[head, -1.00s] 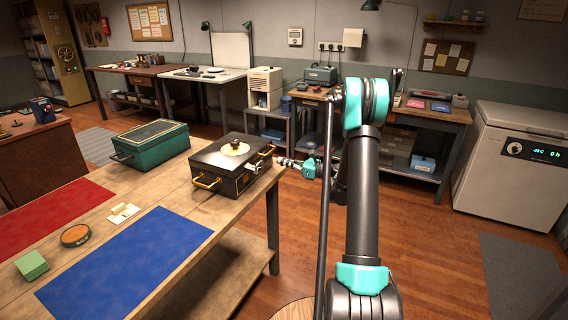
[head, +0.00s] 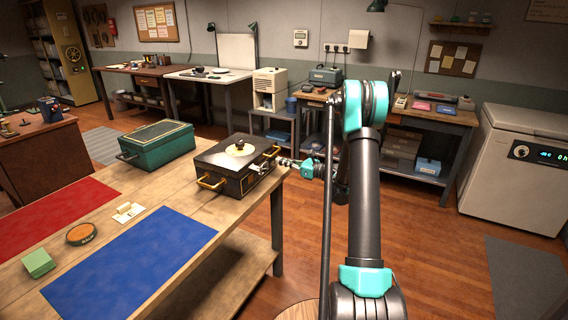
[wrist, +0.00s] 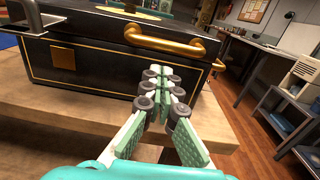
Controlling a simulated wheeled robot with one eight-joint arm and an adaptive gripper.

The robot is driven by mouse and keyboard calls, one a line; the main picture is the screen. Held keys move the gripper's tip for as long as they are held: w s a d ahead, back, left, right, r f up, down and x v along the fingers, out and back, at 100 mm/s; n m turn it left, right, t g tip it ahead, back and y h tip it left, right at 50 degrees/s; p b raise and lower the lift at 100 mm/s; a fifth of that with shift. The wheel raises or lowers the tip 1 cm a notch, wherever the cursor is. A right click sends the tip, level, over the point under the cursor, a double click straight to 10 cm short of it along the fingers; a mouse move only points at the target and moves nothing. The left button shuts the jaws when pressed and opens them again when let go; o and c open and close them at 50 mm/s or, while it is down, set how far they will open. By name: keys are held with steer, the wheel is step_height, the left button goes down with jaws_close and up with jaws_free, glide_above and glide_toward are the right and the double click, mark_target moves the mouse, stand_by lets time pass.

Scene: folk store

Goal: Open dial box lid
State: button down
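The dial box (head: 235,182) is black with gold trim and stands on the wooden table, its lid closed. A black-knobbed dial on a pale disc (head: 240,149) sits on top. Another brass handle (wrist: 168,42) is on the side facing my gripper, large in the wrist view. My gripper (head: 288,163) is at the right of the box, close to that side. In the wrist view my gripper (wrist: 164,76) has its fingertips together, with nothing visible between them, just below the handle.
A green box (head: 157,146) stands left of the dial box.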

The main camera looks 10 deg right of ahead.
mark_target(269, 152)
steer(key=shift+w+a, duration=0.35)
steer(key=shift+a, duration=0.15)
steer(key=shift+w+a, duration=0.15)
steer(key=shift+a, duration=0.15)
steer(key=shift+w+a, duration=0.4)
steer(key=shift+a, duration=0.1)
steer(key=shift+w+a, duration=0.2)
steer(key=shift+a, duration=0.1)
steer(key=shift+s+d, duration=0.2)
steer(key=shift+d, duration=0.1)
steer(key=shift+r, duration=0.15)
steer(key=shift+r, duration=1.25)
